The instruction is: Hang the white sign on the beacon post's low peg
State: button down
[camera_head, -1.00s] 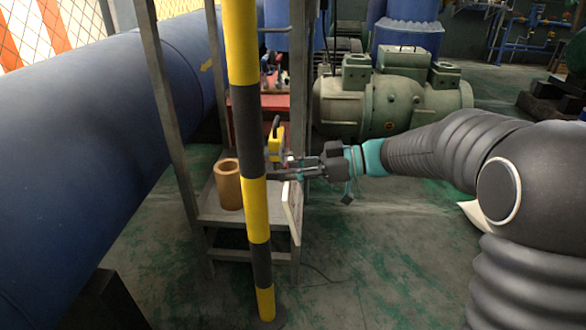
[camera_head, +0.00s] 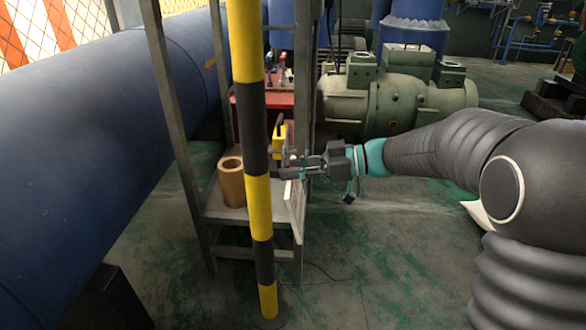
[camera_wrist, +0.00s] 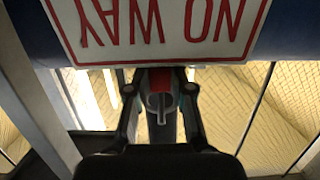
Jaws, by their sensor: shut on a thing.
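The white sign (camera_wrist: 160,32), with a red border and red "NO WAY" letters, is upside down at the top of the wrist view. In the head view it appears nearly edge-on, as a thin pale strip (camera_head: 297,200) just right of the post. My gripper (camera_head: 296,172) is shut on the sign's upper part, close beside the post; the exact grip is hard to make out. In the wrist view my fingers (camera_wrist: 160,90) flank a small red and grey piece below the sign. The yellow-and-black beacon post (camera_head: 257,200) stands upright. I cannot make out its low peg.
A grey metal stand (camera_head: 236,222) behind the post holds a brown cylinder (camera_head: 232,190) and a yellow item (camera_head: 279,145). A large blue tank (camera_head: 90,170) fills the left. A green motor (camera_head: 400,98) stands behind my arm.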

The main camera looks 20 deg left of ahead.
jog(key=c, duration=0.9)
grip_release()
jog(key=shift+c, duration=0.2)
